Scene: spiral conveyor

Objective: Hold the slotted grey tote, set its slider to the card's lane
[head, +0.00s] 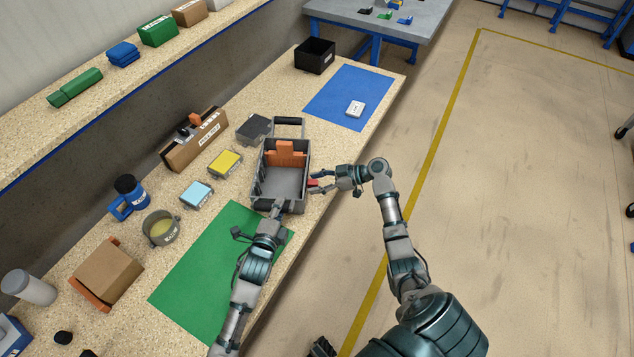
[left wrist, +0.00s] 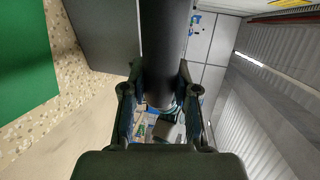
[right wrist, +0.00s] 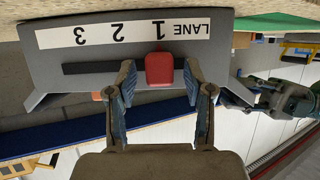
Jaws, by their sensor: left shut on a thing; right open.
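The slotted grey tote (head: 260,188) stands on the speckled bench with an orange block-like piece (head: 285,152) inside. My left gripper (head: 277,206) is shut on the tote's near handle, a dark bar in the left wrist view (left wrist: 165,45). In the right wrist view the tote's side (right wrist: 45,70) carries an upside-down LANE strip marked 1, 2, 3 above a dark slot. The red slider (right wrist: 159,69) sits at the 1. My right gripper (right wrist: 159,80) is open, its fingers either side of the slider with gaps. A white card (head: 355,108) lies on the blue mat; its print is too small to read.
A blue mat (head: 340,85) and black bin (head: 315,56) lie beyond the tote. A dark grey box (head: 253,128), yellow box (head: 225,162) and light-blue box (head: 196,193) stand left of it. A green mat (head: 200,275) lies nearer. Open floor is to the right.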

